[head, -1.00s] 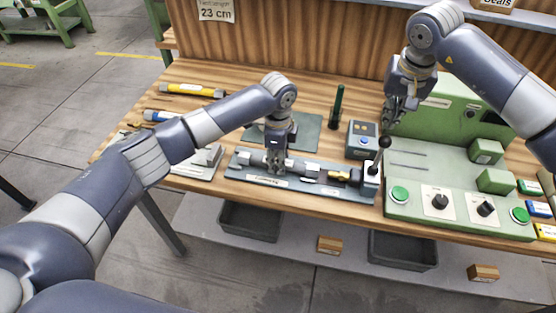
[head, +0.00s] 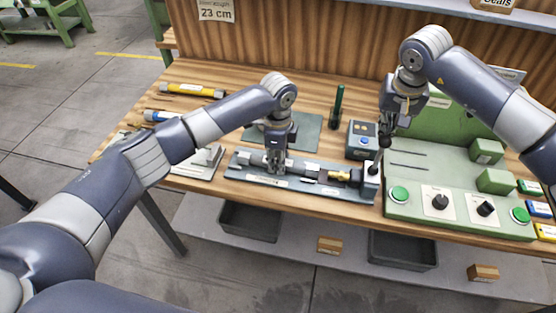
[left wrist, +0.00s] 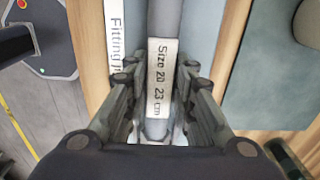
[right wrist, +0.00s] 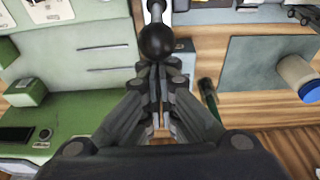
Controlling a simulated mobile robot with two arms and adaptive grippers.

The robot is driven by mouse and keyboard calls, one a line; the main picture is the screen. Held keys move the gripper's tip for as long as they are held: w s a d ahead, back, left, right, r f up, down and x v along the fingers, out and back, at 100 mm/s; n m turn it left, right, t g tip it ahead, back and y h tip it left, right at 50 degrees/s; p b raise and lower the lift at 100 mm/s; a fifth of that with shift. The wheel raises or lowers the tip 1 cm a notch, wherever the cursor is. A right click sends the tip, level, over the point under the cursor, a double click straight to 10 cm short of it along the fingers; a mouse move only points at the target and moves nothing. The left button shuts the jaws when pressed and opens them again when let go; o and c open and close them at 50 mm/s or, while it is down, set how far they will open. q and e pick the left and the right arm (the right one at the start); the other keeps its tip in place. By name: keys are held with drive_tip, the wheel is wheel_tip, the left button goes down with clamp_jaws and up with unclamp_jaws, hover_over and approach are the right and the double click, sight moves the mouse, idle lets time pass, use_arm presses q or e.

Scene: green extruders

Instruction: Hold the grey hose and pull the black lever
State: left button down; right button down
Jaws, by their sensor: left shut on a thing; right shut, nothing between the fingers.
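The grey hose (left wrist: 164,20) lies in the long grey fixture (head: 240,174) at the front of the bench, and its white size label shows in the left wrist view. My left gripper (head: 276,165) points down over the fixture and is shut on the hose; its fingers (left wrist: 157,108) stand on both sides of it. The black lever (head: 376,160) stands at the fixture's right end. Its round black knob (right wrist: 157,42) shows just past the fingertips of my right gripper (right wrist: 158,78). My right gripper (head: 385,135) is shut and empty at the knob; whether it touches is unclear.
A green machine panel (head: 410,185) with buttons and knobs stands right of the lever. A blue-grey box (head: 361,140) is close behind the lever. A dark green upright cylinder (head: 337,108) stands further back. Yellow (head: 193,90) and blue-ended tools lie at the left.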

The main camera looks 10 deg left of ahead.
sight(386, 137)
drive_tip(key=shift+s, duration=0.85)
drive_tip(key=shift+s+f, duration=0.15)
drive_tip(key=shift+s, duration=0.6)
